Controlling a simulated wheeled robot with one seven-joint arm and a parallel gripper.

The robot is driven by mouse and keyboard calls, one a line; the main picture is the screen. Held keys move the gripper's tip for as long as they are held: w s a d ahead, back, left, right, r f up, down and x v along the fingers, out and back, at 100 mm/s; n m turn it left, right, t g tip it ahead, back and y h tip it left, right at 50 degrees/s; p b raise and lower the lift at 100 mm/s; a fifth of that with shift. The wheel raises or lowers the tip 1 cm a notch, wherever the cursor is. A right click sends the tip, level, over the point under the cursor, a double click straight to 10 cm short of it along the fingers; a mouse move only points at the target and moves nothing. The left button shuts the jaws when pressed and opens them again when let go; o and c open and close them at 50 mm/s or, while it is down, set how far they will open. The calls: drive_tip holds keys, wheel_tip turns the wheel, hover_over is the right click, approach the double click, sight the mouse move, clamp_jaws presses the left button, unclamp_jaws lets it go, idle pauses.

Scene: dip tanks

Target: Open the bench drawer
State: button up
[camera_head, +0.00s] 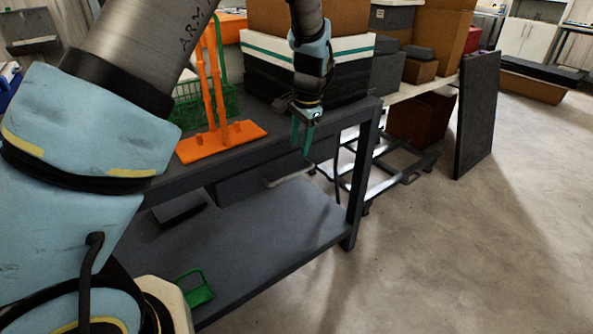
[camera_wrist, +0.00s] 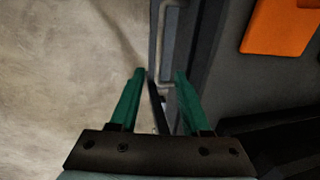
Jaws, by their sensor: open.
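The bench drawer (camera_head: 240,187) is a dark grey box under the dark bench top, and it looks closed. Its pale grey bar handle (camera_head: 288,176) sticks out at the front edge, below my gripper. In the wrist view the handle (camera_wrist: 160,45) runs up and down in the picture, its lower end showing between the fingertips. My gripper (camera_head: 302,140) points down just off the bench's front edge, with green fingers. It also shows in the wrist view (camera_wrist: 160,76), its fingers apart and empty. I cannot tell whether the fingers are at handle depth.
An orange stand (camera_head: 222,141), a green basket (camera_head: 190,105) and a black-and-white crate (camera_head: 345,48) are on the bench top (camera_head: 285,142). A green item (camera_head: 195,290) lies on the lower shelf (camera_head: 260,247). A bench leg (camera_head: 358,185) stands right of the handle. The floor in front is clear.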

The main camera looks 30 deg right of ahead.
sight(295, 173)
drive_tip(key=f, duration=0.3)
drive_tip(key=w+f+p, duration=0.1)
drive_tip(key=f, duration=0.5)
drive_tip(key=shift+w+a+f+p, duration=0.2)
drive_tip(key=shift+w+f+p, duration=0.15)
drive_tip(key=shift+w+f, duration=0.05)
drive_tip(key=shift+c, duration=0.3)
clamp_jaws()
idle(0.6)
